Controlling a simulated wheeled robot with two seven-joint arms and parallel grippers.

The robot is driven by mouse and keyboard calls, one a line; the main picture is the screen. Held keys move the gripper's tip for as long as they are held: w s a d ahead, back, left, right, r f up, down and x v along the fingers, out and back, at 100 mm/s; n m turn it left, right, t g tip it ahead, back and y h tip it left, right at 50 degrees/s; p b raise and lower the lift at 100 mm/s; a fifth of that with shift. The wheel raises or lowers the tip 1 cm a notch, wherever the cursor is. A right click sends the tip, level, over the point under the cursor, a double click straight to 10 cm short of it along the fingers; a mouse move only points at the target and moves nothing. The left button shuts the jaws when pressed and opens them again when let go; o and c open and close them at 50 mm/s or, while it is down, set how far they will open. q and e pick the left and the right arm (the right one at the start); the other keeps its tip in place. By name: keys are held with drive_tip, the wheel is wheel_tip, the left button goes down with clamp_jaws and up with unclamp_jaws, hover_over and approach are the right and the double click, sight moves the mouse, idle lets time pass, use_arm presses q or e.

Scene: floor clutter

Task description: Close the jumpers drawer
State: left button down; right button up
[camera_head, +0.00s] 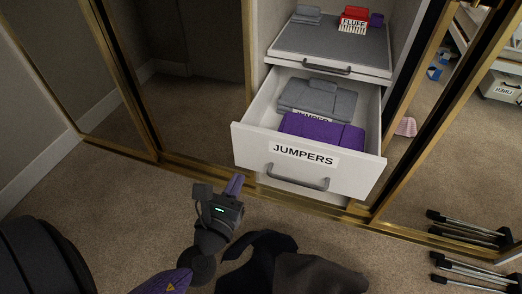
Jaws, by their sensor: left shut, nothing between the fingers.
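The jumpers drawer (308,164) is a white drawer pulled well out, with a "JUMPERS" label and a grey bar handle (298,178) on its front. Inside it lie a purple folded jumper (322,132) and a grey folded jumper (317,98). My left gripper (235,184) is shut and empty, just below and to the left of the drawer front, with its fingers pointing up toward it. My right gripper is not in view.
Above is a grey-topped shelf or drawer (333,45) with a handle, a grey folded item and a red "FLUFF" box (353,19). Gold-framed mirror doors stand on both sides. A dark cloth (292,270) lies on the carpet, and black-and-silver rods (468,229) lie at right.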

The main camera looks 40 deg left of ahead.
sight(261, 133)
use_arm(q)
drive_tip(key=x, duration=1.1)
drive_tip(key=shift+w+a+f+b, duration=0.1)
drive_tip(key=shift+w+a+b, duration=0.1)
drive_tip(key=shift+w+b, duration=0.15)
drive_tip(key=shift+w+a, duration=0.1)
drive_tip(key=shift+w, duration=0.25)
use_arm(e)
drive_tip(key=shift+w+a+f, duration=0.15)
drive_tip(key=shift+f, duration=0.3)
use_arm(q)
drive_tip(key=shift+w, duration=0.1)
